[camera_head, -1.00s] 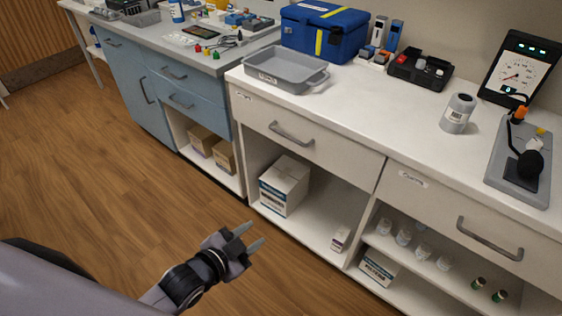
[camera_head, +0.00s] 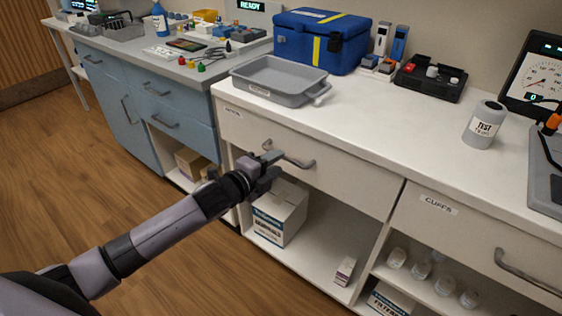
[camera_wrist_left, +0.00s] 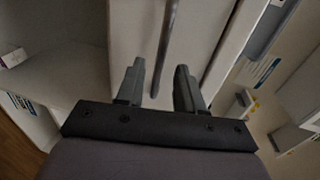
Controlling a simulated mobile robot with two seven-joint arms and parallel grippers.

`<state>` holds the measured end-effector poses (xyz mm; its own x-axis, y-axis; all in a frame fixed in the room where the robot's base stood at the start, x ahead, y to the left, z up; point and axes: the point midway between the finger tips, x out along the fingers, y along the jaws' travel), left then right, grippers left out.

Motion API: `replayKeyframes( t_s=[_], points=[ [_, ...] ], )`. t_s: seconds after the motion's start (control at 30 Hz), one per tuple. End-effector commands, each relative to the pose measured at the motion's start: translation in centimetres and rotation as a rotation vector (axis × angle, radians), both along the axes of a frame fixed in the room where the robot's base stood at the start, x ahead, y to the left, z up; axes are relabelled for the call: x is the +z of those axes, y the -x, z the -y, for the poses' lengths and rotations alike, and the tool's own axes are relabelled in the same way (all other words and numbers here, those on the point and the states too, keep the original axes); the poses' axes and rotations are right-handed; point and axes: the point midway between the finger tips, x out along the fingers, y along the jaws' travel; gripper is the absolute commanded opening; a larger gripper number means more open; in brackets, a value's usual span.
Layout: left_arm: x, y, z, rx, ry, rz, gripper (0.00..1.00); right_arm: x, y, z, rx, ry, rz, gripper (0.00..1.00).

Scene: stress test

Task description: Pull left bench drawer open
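The left bench drawer (camera_head: 330,175) is a white front under the white countertop and sits flush with the bench. Its grey bar handle (camera_head: 295,160) is partly hidden behind my left gripper (camera_head: 271,163) in the head view. In the left wrist view the two fingers (camera_wrist_left: 160,80) are apart, and the handle (camera_wrist_left: 167,40) runs between them in the picture. I see no finger pressed against the bar, and the exact depth is hard to tell. My right gripper is in neither view.
A grey tray (camera_head: 262,92) and a blue case (camera_head: 310,52) stand on the countertop above. A second drawer (camera_head: 470,235) is to the right. Blue cabinets (camera_head: 120,105) stand at left.

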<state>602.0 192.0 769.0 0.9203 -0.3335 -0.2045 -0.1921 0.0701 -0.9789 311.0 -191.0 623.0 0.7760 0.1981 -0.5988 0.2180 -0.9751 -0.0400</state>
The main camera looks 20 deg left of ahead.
Motion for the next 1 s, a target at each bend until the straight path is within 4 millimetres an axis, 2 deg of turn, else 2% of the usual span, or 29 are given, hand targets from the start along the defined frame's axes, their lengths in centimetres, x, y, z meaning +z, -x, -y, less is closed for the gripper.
replayKeyframes(
  t_s=[0.1, 0.3, 0.67, 0.7, 0.77, 0.8, 1.0],
  points=[
    [-0.3, -1.4, 0.6, -0.001, 0.003, 0.001, 0.37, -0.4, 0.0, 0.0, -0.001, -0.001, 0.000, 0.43],
    [-0.6, -2.6, 1.0, -0.001, 0.002, -0.001, 0.37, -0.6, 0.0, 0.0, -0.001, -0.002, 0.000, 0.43],
    [-0.6, -2.9, 1.1, -0.001, 0.002, -0.001, 0.37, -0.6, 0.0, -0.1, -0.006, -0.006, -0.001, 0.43],
    [-0.6, -2.9, 1.1, -0.001, 0.002, -0.001, 0.24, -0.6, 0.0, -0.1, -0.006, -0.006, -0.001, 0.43],
    [-0.7, -2.9, 1.1, -0.001, 0.002, -0.001, 0.04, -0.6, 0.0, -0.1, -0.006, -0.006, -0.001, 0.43],
    [-0.7, -2.9, 1.1, -0.001, 0.002, -0.001, 0.00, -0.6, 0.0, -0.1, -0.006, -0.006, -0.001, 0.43],
    [-0.7, -2.9, 1.1, -0.001, 0.002, -0.001, 0.00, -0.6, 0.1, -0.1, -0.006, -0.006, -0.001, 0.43]
  ],
)
